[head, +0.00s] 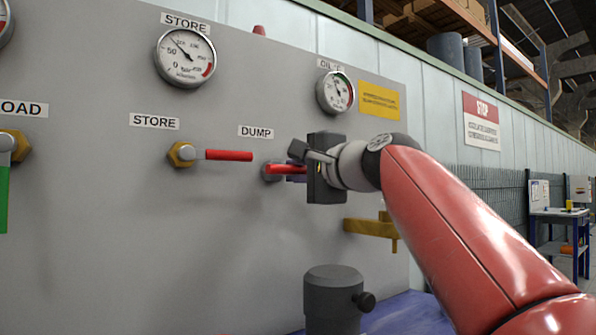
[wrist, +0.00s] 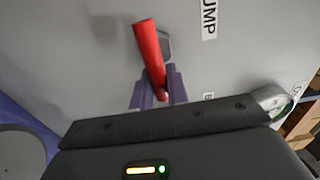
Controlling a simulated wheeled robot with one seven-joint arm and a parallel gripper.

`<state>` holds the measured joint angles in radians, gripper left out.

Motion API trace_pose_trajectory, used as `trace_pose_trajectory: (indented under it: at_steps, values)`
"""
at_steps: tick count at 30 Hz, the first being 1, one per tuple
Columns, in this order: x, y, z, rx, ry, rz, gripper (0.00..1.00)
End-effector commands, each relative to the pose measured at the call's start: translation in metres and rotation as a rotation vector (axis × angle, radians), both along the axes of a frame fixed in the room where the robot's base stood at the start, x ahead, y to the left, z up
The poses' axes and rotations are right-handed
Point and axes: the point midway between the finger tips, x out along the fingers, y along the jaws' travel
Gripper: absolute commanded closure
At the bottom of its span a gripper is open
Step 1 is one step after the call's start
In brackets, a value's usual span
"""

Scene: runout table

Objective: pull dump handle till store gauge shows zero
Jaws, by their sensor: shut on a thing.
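The store gauge (head: 185,57) is a round white dial under a STORE label on the grey panel, at the upper left of the head view. Its needle points to the upper left, between the 50 mark and the top, clear of the low end. The red dump handle (head: 287,169) sits just below the DUMP label (head: 256,132). My gripper (head: 296,172) is shut on this handle, partly hiding it. In the wrist view the red handle (wrist: 148,50) passes between the purple fingers of my gripper (wrist: 158,88).
A separate red store handle (head: 229,155) on a brass valve is left of the dump handle. An oil gauge (head: 335,92) and yellow plate (head: 379,100) are above my gripper. A brass fitting (head: 372,228) and dark cylinder (head: 333,298) are below it.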

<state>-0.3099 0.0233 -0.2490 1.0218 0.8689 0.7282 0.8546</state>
Motion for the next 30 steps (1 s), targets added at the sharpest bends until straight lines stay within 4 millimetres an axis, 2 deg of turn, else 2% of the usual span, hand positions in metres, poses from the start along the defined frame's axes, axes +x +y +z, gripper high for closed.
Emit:
trace_pose_trajectory:
  at_steps: [30]
  values:
    - [-0.025, -0.017, -0.001, -0.002, 0.002, 0.0, 1.0]
